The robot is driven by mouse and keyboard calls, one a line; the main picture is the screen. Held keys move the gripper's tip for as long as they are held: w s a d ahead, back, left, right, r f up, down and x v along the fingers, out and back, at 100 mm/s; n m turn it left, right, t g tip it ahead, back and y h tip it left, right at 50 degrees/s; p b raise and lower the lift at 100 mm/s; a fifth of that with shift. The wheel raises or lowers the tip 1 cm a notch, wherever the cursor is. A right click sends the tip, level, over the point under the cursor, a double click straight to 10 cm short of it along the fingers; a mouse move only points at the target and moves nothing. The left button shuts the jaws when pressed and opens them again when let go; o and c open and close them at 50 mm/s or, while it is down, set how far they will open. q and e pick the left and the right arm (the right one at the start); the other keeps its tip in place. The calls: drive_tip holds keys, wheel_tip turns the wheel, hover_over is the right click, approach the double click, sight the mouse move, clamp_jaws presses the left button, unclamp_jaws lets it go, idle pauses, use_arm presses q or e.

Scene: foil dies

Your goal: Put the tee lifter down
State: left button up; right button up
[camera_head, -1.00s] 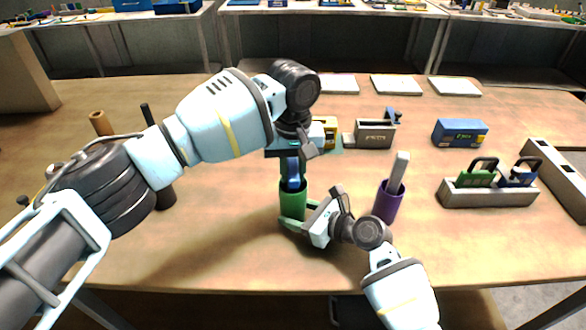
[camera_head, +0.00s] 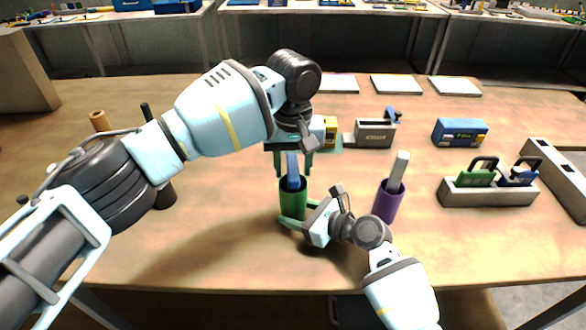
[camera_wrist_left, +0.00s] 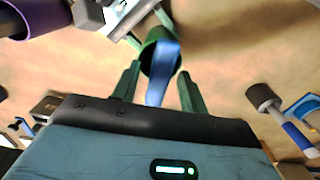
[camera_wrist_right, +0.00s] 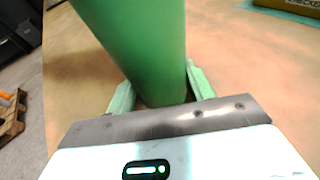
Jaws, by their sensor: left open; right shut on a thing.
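A blue tool, likely the tee lifter (camera_head: 293,172), stands upright in a green cup (camera_head: 292,205), its lower end hidden inside. In the left wrist view the blue tool (camera_wrist_left: 162,68) lies between the spread fingers, apart from both. My left gripper (camera_head: 293,165) is open just above the cup, fingers on either side of the tool's top. My right gripper (camera_head: 301,214) is shut on the green cup from the front right, low on its side. The right wrist view shows the cup (camera_wrist_right: 140,45) between its fingers.
A purple cup (camera_head: 386,207) with a pale tool stands to the right. Beyond are a rack (camera_head: 489,196) with green and blue pieces, a blue box (camera_head: 460,132) and a grey holder (camera_head: 375,136). A dark cup (camera_head: 165,194) stands to the left. The front table is clear.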

use_arm(q)
wheel_tip(320, 180, up, 11)
drive_tip(key=shift+f, duration=0.15)
use_arm(e)
drive_tip(key=o, duration=0.8)
drive_tip(key=shift+o, duration=0.2)
drive_tip(key=shift+s+d, duration=0.1)
drive_tip(key=v, duration=1.1)
drive_tip(key=shift+s+d+r, duration=0.25)
